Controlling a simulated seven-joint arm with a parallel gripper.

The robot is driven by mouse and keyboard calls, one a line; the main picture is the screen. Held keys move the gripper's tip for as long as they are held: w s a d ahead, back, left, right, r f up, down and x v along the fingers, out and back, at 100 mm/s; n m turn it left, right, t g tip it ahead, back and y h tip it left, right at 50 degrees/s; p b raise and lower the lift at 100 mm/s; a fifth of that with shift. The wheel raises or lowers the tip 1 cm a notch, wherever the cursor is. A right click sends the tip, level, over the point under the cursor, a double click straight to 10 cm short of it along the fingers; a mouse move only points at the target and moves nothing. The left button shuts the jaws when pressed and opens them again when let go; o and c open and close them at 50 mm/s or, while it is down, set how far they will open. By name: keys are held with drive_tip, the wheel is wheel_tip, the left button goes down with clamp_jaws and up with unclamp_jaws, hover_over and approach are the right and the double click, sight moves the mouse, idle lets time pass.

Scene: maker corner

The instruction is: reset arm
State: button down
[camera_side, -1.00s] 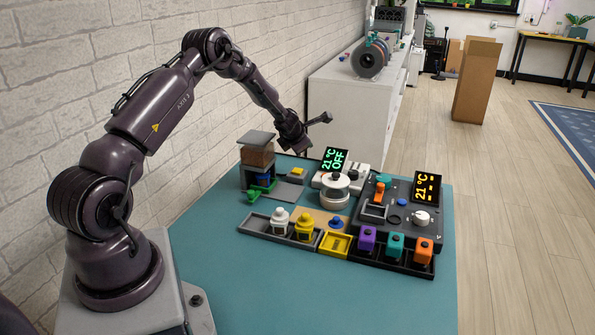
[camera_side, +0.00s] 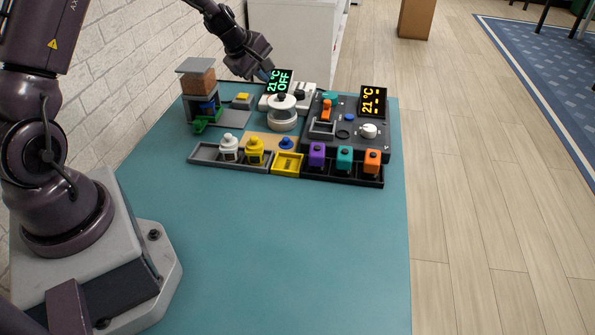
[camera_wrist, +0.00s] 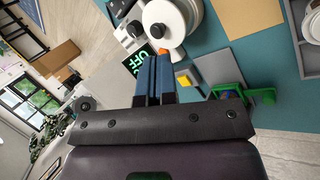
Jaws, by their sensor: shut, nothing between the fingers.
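My gripper (camera_side: 265,75) is at the back of the teal table (camera_side: 270,245), above and behind the station with the green display (camera_side: 279,82). Its dark body hides part of the tips in the side view. In the wrist view the two blue fingers of my gripper (camera_wrist: 155,62) lie together, shut and empty. Beyond the fingertips show the white round unit (camera_wrist: 165,20) and the green display (camera_wrist: 139,62). A small orange spot shows by the tips; I cannot tell what it is. My arm reaches in from the upper left of the side view.
The hopper with a brown block (camera_side: 198,82) stands left. The black console (camera_side: 350,128) with an orange display (camera_side: 373,100) stands right. In front are white (camera_side: 229,148), yellow (camera_side: 255,151), purple (camera_side: 316,154), teal (camera_side: 344,158) and orange (camera_side: 372,160) containers. The table's front is clear.

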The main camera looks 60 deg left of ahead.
drive_tip(key=s+d+r+m, duration=0.9)
drive_tip(key=s+d+m, duration=0.1)
drive_tip(key=s+d, duration=0.1)
drive_tip(key=s+d+r+m, duration=1)
drive_tip(key=s+d, duration=0.1)
drive_tip(key=s, duration=0.3)
drive_tip(key=shift+s+d+r+g, duration=0.2)
drive_tip(key=shift+d+r+g, duration=0.1)
drive_tip(key=shift+g, duration=0.1)
